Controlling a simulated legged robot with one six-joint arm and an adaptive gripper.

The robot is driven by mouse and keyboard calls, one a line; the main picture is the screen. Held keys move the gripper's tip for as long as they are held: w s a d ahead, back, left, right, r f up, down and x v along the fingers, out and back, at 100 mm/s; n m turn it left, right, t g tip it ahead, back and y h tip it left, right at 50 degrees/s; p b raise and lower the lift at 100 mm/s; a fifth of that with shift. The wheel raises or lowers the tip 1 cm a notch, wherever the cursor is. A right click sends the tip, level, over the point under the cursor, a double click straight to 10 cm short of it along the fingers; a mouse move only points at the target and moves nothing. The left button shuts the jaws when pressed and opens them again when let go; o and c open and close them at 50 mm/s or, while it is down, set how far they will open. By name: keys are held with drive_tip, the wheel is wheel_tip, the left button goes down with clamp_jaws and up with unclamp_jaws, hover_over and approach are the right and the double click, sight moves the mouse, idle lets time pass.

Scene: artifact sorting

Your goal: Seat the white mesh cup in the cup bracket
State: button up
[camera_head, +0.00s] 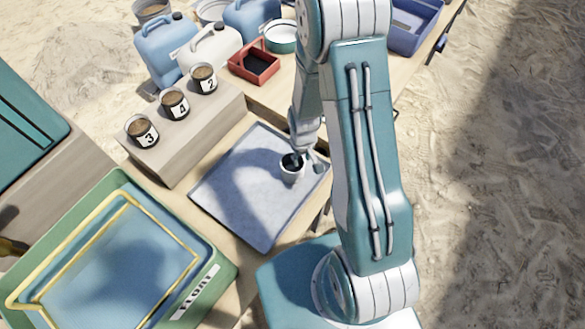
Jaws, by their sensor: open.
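A small white cup (291,176) with a dark mouth stands on the grey mat (235,205), near the mat's right side. I take it for the white mesh cup, though its mesh is too small to make out. My gripper (305,158) is at the cup's rim, with its fingers open. One dark finger seems to be over or in the mouth, and another part reaches to the right of the cup. I cannot tell whether they touch it. I cannot make out the cup bracket; my arm covers part of the table on the right.
A raised block (190,130) holds numbered jars (174,104) behind the mat. A red tray (253,63), a white jug (208,48) and blue jugs (165,50) stand farther back. A green-rimmed water tub (218,262) is at front left. The mat's middle is clear.

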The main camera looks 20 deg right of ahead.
drive_tip(key=shift+f, duration=0.8)
drive_tip(key=shift+c, duration=0.3)
clamp_jaws()
drive_tip(key=shift+r, duration=0.15)
wheel_tip(320, 180, up, 10)
drive_tip(key=shift+f, duration=0.1)
